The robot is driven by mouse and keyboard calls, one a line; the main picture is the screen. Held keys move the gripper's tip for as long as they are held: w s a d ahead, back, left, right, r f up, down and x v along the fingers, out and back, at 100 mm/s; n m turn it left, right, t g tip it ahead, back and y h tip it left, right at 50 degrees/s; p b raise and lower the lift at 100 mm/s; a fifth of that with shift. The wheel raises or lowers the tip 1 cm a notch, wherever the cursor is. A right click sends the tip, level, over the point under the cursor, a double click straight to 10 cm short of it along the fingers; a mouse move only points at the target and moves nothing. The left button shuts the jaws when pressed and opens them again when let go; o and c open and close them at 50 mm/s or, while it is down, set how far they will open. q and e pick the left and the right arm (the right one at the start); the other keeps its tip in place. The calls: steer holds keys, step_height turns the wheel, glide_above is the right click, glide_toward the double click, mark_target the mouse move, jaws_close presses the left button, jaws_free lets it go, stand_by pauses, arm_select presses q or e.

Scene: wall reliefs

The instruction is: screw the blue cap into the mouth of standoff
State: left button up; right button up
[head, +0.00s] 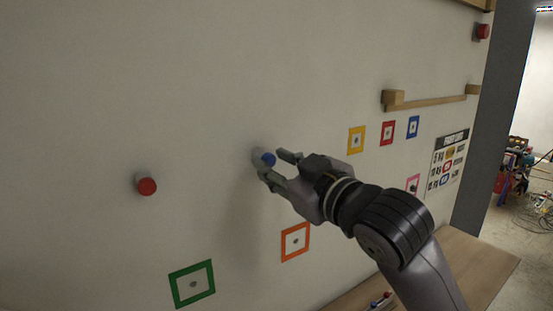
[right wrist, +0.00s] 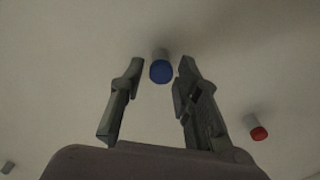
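The blue cap (head: 269,159) sits at the outer end of a pale standoff (head: 257,157) that sticks out from the wall. I cannot tell how deep the cap sits in the mouth. My right gripper (head: 277,163) is at the cap, with one finger on each side of it. In the right wrist view the blue cap (right wrist: 160,71) lies between the fingertips (right wrist: 160,68), with a narrow gap showing on both sides, so the gripper is open. The standoff shows behind the cap. My left gripper is out of view.
A red-capped standoff (head: 147,186) is on the wall to the left, another (head: 482,31) at upper right. Coloured square frames, such as the orange one (head: 295,241), lie flat on the wall. A wooden rail (head: 430,101) juts out at right. A wooden surface (head: 478,262) is below.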

steer(key=n, duration=0.1)
steer(key=n+p, duration=0.1)
steer(key=n, duration=0.1)
steer(key=shift+r+n, duration=0.25)
steer(key=shift+n, duration=0.15)
steer(key=shift+n+p, duration=0.6)
steer(key=shift+n, duration=0.6)
steer(key=n+p, duration=0.2)
steer(key=n, duration=0.1)
steer(key=shift+n, duration=0.4)
steer(key=shift+f+n, duration=0.1)
steer(key=shift+n, duration=1)
steer(key=n+p, duration=0.2)
steer(key=shift+r+n, duration=0.2)
steer(key=shift+n, duration=0.1)
steer(key=shift+n+p, duration=0.4)
steer(key=shift+n, duration=0.4)
steer(key=shift+s+f+n, duration=0.1)
steer(key=shift+f+n, duration=0.15)
steer(key=shift+n, duration=0.45)
steer(key=shift+a, duration=0.1)
jaws_close()
steer(key=m, duration=0.4)
steer(key=shift+m, duration=0.6)
steer(key=m, duration=0.5)
